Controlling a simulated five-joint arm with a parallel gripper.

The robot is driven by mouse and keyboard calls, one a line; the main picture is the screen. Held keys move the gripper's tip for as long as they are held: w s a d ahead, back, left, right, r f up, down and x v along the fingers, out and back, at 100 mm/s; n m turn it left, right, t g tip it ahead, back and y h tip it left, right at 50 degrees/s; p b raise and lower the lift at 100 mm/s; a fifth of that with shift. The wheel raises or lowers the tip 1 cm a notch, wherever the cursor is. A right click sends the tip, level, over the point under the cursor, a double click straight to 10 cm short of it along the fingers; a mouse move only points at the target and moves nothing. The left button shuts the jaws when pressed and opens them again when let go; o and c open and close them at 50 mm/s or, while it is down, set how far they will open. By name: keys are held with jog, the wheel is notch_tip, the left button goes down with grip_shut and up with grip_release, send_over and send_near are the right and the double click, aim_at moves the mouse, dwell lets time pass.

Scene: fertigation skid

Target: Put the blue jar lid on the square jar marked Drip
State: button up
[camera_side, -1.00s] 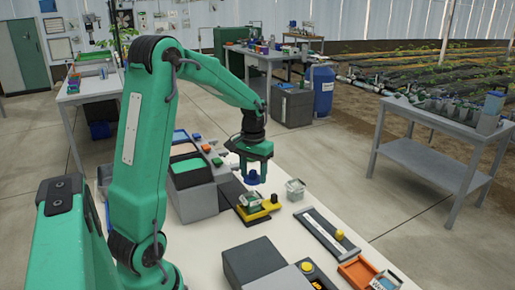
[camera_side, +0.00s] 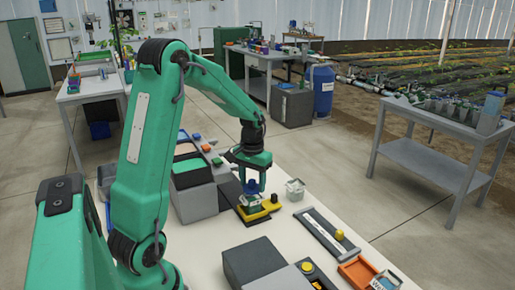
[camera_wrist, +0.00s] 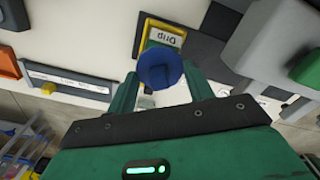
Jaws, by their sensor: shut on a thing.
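My gripper (camera_side: 252,184) is shut on the blue jar lid (camera_side: 251,187), which also shows between the green fingers in the wrist view (camera_wrist: 160,68). The square jar (camera_side: 251,200) stands in a yellow holder (camera_side: 268,208), directly below the lid in the side view. In the wrist view its label reading Drip (camera_wrist: 166,37) shows upside down, just beyond the lid. The lid hides part of the jar, and I cannot tell whether the two touch.
Another small clear jar (camera_side: 295,188) stands on the white bench right of the holder. A grey rail fixture (camera_side: 325,234) and an orange tray (camera_side: 358,272) lie nearer the front. Grey boxes with a green top (camera_side: 192,172) stand left of my gripper.

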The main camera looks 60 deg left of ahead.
jog(key=shift+f, duration=0.9)
jog(key=o, duration=1)
jog(key=shift+o, duration=0.2)
jog(key=shift+r, duration=3.45)
